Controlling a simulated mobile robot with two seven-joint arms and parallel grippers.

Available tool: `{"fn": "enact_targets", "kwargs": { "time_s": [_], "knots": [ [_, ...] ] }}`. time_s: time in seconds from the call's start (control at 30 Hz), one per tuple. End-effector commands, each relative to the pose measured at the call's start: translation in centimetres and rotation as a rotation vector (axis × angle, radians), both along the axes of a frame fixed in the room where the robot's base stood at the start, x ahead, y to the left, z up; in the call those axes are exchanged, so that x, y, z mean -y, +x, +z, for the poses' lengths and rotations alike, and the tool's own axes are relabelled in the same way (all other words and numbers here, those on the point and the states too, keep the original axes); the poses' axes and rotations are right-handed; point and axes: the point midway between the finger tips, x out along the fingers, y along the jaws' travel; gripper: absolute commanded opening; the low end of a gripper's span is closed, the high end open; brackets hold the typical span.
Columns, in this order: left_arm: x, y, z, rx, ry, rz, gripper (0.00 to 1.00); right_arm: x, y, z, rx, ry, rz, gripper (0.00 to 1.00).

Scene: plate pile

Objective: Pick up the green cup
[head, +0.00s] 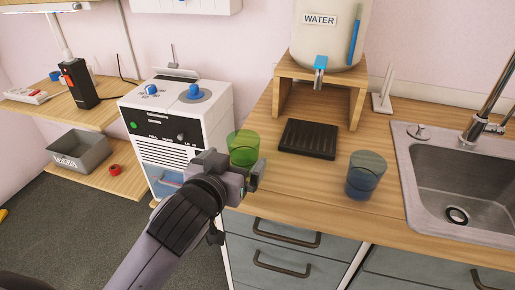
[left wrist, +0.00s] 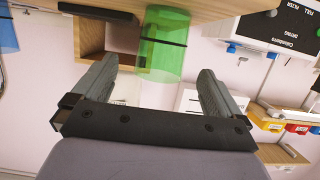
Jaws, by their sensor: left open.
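The green cup (head: 243,147) is translucent and stands upright on the wooden counter near its left front corner. My left gripper (head: 245,172) is open and empty, right at the near side of the cup, and hides its lower part in the head view. In the left wrist view, which is upside down, the green cup (left wrist: 165,45) shows between the two open fingers of the gripper (left wrist: 160,68), around and beyond their tips. I cannot tell whether a finger touches it. My right gripper is not in view.
A blue cup (head: 365,175) stands to the right, before the sink (head: 450,175). A black drip tray (head: 308,139) lies behind the green cup, under the water dispenser (head: 330,35) on its wooden stand. A white machine (head: 180,130) stands close on the left.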

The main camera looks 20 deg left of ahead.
Motion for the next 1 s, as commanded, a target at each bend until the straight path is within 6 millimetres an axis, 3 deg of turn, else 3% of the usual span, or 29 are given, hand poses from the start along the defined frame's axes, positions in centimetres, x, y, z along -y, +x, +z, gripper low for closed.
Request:
{"fn": "enact_targets", "kwargs": {
  "time_s": [0.63,1.0],
  "knots": [
    [0.0,5.9,-2.3,0.0,0.003,0.001,1.0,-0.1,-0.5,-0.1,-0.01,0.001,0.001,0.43],
    [0.1,6.6,-2.6,-0.001,0.0,0.001,1.0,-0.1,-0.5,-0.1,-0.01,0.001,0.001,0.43]
  ]
}}
